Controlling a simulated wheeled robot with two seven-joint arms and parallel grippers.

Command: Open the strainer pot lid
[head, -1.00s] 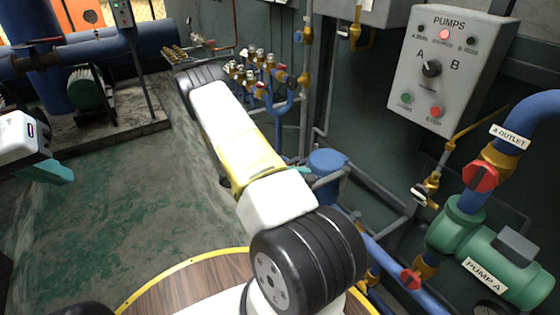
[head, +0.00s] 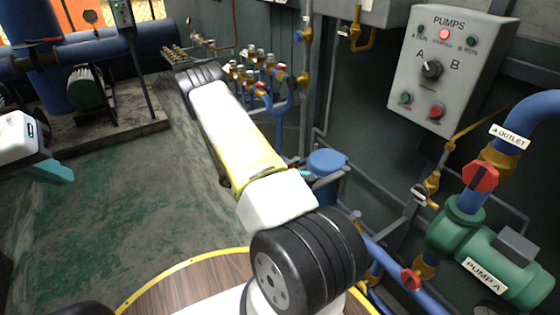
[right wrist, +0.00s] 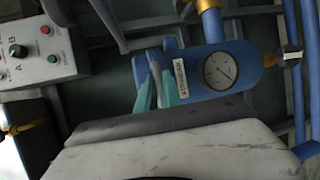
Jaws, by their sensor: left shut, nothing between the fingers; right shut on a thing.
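The blue round top of the strainer pot (head: 327,160) shows in the head view, just beyond the end of my right arm. My right gripper (head: 304,173) is mostly hidden there by its own wrist; a bit of teal fingertip shows beside the blue top. My left gripper (head: 62,174) is shut and empty at the far left, above the floor.
A round gauge (right wrist: 220,70) sits on the blue body close to the fingers. The pumps panel (head: 447,70), green pump A (head: 490,258) and blue pipes with red valves stand at right. Valves and pipework crowd behind my right arm. The green floor (head: 120,220) at left is clear.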

